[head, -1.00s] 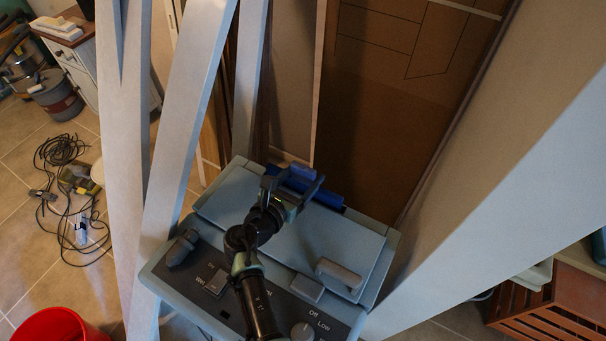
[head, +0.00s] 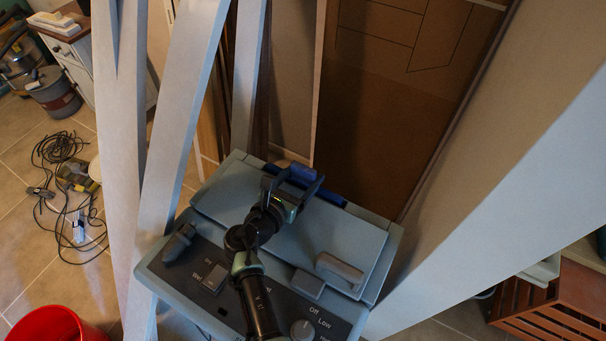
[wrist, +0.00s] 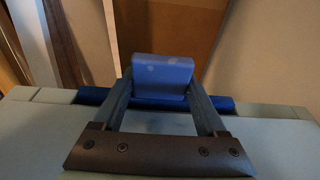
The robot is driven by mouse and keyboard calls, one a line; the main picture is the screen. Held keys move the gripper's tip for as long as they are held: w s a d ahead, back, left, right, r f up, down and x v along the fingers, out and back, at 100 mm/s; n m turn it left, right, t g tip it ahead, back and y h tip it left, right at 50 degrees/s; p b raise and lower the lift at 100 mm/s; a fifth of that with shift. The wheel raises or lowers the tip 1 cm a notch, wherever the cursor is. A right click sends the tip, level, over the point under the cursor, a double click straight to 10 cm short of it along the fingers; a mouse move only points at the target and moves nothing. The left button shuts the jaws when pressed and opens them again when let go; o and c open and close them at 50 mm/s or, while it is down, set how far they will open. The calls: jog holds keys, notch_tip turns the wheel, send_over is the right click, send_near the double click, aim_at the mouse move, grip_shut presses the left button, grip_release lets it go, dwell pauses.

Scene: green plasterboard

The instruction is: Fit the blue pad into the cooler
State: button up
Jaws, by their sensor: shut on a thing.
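The cooler (head: 228,193) is a pale blue-grey box with a dark control panel, in the middle of the head view; its top also shows in the wrist view (wrist: 40,130). The blue pad (head: 330,196) sits along the cooler's rear edge, mostly sunk, with only a thin dark blue strip showing; it also appears in the wrist view (wrist: 213,104). A lighter blue block, seemingly the pad's grip (wrist: 162,76), rises from its middle. My gripper (head: 292,180) is shut on this block, one finger at each side, above the cooler's rear edge. The pad's lower part is hidden.
A grey handle (head: 340,270) and knobs stand on the cooler's top and panel. White posts (head: 187,110) lean close at the left, and brown boards (head: 385,110) stand just behind. A large pale panel (head: 500,190) is close at the right.

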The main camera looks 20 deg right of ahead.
jog(key=shift+f+b, duration=0.3)
jog(key=shift+f, duration=0.05)
jog(key=o, duration=1.5)
jog(key=shift+s, duration=0.1)
jog(key=v, duration=1.3)
jog(key=shift+r+p, duration=0.1)
jog(key=shift+p, duration=0.2)
